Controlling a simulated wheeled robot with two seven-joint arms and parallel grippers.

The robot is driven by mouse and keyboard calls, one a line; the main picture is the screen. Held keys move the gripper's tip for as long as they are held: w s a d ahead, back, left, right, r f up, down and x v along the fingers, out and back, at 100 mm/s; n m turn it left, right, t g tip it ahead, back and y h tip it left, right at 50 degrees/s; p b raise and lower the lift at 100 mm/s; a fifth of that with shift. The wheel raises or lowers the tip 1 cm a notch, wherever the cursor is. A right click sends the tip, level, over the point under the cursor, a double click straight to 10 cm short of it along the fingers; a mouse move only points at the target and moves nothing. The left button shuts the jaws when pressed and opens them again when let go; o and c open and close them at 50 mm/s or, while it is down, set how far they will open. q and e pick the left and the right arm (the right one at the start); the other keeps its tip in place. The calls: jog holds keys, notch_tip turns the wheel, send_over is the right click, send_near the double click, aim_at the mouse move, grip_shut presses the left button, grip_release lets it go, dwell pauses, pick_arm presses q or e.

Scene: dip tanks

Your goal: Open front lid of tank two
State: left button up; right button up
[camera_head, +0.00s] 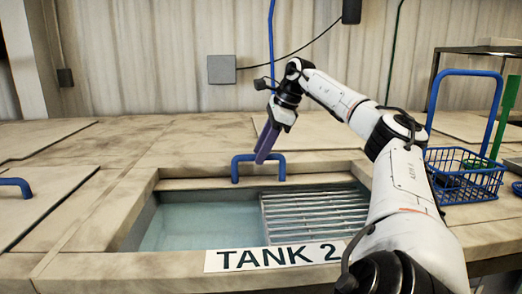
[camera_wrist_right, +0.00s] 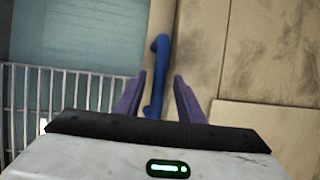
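Tank two's front opening is uncovered, showing pale blue water (camera_head: 200,225) and a metal grate (camera_head: 315,214) behind the "TANK 2" sign (camera_head: 275,256). A blue handle (camera_head: 236,168) stands at the back edge of this opening, on the front lid's near edge. My right gripper (camera_head: 264,157) points down at this handle with its purple fingers. In the right wrist view the two fingers (camera_wrist_right: 159,76) are spread apart, with the blue handle (camera_wrist_right: 158,46) seen between and beyond them. I cannot tell if they touch it. My left gripper is not in view.
Another lid with a blue handle (camera_head: 16,185) lies flat at the left. A blue wire basket (camera_head: 465,178) with a tall handle stands at the right beside a dark rack. A grey box (camera_head: 221,69) and hanging cables are on the back wall.

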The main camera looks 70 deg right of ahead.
jog(key=p+v, duration=0.2)
jog(key=v, duration=0.8)
jog(key=shift+r, duration=0.15)
jog(key=shift+s, duration=0.15)
dwell(0.5)
